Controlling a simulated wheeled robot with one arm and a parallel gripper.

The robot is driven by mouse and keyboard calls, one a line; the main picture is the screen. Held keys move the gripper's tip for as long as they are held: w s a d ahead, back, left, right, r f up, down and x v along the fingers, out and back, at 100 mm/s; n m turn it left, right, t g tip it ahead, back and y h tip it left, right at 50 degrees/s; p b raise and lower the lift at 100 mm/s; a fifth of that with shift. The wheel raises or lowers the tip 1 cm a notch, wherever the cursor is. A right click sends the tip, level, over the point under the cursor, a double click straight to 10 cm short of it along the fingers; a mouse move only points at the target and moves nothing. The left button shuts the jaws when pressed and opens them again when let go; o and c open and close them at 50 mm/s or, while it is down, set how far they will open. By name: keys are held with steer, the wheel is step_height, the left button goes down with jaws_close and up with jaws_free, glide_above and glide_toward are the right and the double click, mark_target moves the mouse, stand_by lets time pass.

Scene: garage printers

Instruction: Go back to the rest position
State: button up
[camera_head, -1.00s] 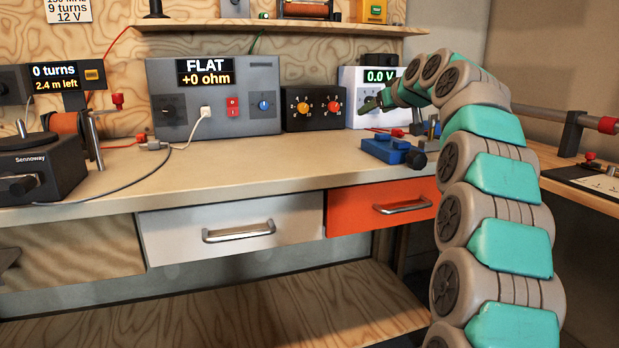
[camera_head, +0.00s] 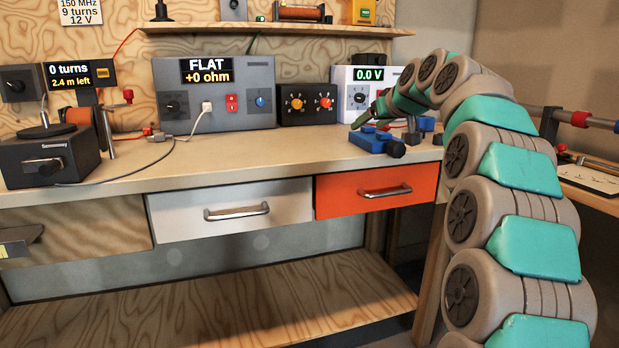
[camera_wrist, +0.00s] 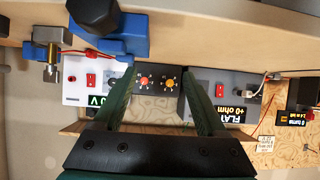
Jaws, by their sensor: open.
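My gripper (camera_wrist: 157,68) is open in the wrist view. Its two dark green fingers stand apart, with nothing between them but the view of the bench behind. In the head view my gripper (camera_head: 366,117) is small and partly hidden by my arm, which curves up from the lower right and over the bench. Its tip shows just above the blue vise (camera_head: 376,141) on the worktop. The vise also shows at the upper left of the wrist view (camera_wrist: 110,42). I cannot tell the exact gap between gripper and vise.
The wooden workbench (camera_head: 250,158) has a white drawer (camera_head: 235,210) and an orange drawer (camera_head: 375,192), both closed. A grey FLAT meter (camera_head: 215,95), a black knob box (camera_head: 306,104) and a white voltmeter (camera_head: 345,85) stand at the back. A winder (camera_head: 48,158) stands left.

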steer(key=s+a+f+m+g+h, duration=0.1)
steer(key=s+f+g, duration=0.2)
steer(key=s+f, duration=0.8)
steer(key=s+a+f+g+h, duration=0.1)
steer(key=s+f+g, duration=0.45)
steer(key=s, duration=0.95)
steer(key=s+a+f+m+g+h, duration=0.1)
steer(key=s+a+f+g, duration=0.1)
steer(key=s+f, duration=1)
steer(key=s+d+f+g, duration=0.1)
steer(key=s+f, duration=0.1)
steer(key=s, duration=0.5)
steer(key=s+d+f+m+g, duration=0.1)
steer(key=s+f, duration=0.2)
steer(key=s, duration=0.3)
steer(key=s+d+f+g+h, duration=0.1)
steer(key=s+d+f, duration=0.1)
steer(key=s, duration=0.5)
steer(key=shift+s+f+m, duration=0.25)
steer(key=shift+s+m, duration=0.1)
steer(key=shift+m, duration=0.05)
